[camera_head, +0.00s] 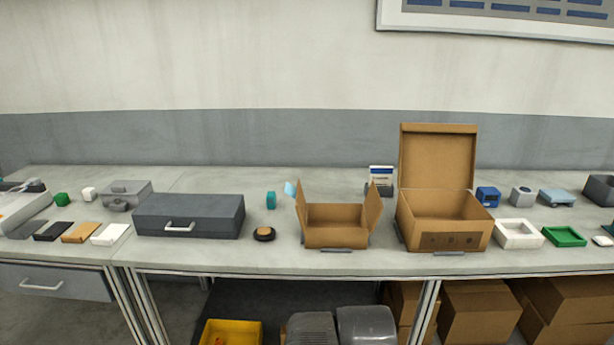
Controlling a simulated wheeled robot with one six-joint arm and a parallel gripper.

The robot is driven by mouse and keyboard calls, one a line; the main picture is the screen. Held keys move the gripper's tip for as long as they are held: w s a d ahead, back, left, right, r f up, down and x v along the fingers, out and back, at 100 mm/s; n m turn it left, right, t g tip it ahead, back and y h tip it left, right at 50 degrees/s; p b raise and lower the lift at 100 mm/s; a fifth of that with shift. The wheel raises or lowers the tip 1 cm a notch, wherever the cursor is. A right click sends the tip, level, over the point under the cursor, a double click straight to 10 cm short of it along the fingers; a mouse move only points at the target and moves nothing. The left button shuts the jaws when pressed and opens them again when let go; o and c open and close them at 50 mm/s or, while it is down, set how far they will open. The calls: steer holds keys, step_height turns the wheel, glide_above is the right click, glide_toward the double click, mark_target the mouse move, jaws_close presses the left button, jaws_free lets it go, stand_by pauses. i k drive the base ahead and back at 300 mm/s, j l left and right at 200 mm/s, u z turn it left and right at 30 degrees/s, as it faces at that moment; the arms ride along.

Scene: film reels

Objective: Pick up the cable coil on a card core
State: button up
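A small round black coil with a brown centre (264,234) lies flat on the grey table, near its front edge. It looks like the cable coil on a card core, though it is small in the picture. It lies between the dark grey case (188,217) on its left and the open cardboard box (336,237) on its right, apart from both. Nothing covers it. My gripper does not show in this view.
A teal block (271,200) stands behind the coil. A taller open box (440,237) stands further right, then a white tray (518,246) and a green tray (564,244). The table is clear in front of the coil.

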mark_target(265, 233)
steer(key=i+u, duration=0.4)
steer(key=i+l+u, duration=0.1)
steer(key=u, duration=0.25)
steer(key=i+l+u, duration=0.2)
steer(key=u, duration=0.2)
steer(key=i, duration=0.1)
